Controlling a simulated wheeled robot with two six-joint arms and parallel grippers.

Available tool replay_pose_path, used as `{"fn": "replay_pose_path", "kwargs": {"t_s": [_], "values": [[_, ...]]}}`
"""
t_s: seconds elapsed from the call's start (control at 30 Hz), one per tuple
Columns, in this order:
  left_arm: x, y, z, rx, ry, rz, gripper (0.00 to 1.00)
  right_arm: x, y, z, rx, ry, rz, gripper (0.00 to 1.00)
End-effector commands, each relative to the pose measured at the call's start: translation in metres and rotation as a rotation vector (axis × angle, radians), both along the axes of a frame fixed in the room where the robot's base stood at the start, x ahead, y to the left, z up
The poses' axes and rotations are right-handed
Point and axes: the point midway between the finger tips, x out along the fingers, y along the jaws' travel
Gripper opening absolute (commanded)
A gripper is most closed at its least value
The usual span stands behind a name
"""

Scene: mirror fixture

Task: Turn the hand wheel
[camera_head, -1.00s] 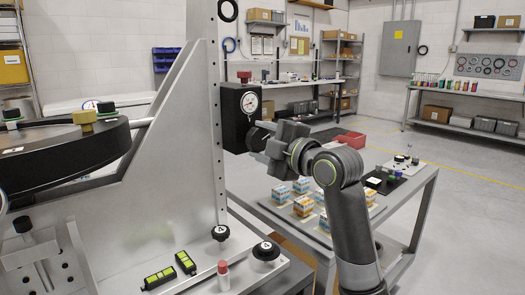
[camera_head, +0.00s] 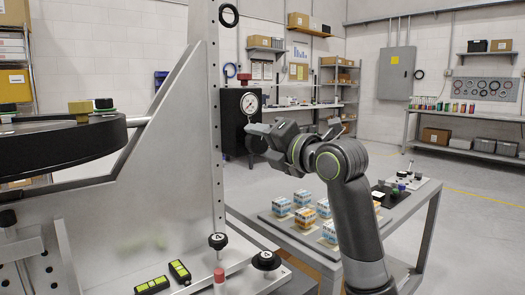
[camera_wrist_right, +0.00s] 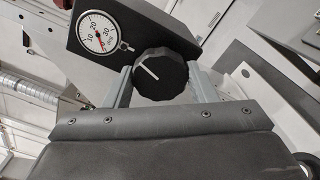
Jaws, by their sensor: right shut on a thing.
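The hand wheel is a black faceted knob with a white line (camera_wrist_right: 160,74), below and right of a white dial gauge (camera_wrist_right: 97,32) on a dark box. My right gripper (camera_wrist_right: 160,82) has a grey finger on each side of the knob and is shut on it. In the head view my right gripper (camera_head: 258,137) reaches from the right to the front of the black box (camera_head: 233,120), just below the gauge (camera_head: 250,103). The hand wheel is mostly hidden there by the gripper. My left gripper is not in view.
A grey metal plate fixture (camera_head: 175,185) with an upright post stands left of the box. Black knobs (camera_head: 218,241) and a red-capped piece (camera_head: 219,278) are on its base. A table (camera_head: 400,211) with several small boxes lies below my right arm.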

Motion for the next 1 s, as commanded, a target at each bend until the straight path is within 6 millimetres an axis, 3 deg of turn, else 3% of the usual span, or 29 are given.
{"fn": "replay_pose_path", "kwargs": {"t_s": [0.4, 1.0], "values": [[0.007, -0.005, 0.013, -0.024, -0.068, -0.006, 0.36, 0.0, 0.0, -0.004, -0.205, -0.14, 0.002, 0.29], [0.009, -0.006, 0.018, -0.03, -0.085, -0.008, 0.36, 0.0, 0.0, -0.003, -0.254, -0.176, 0.003, 0.29]]}}
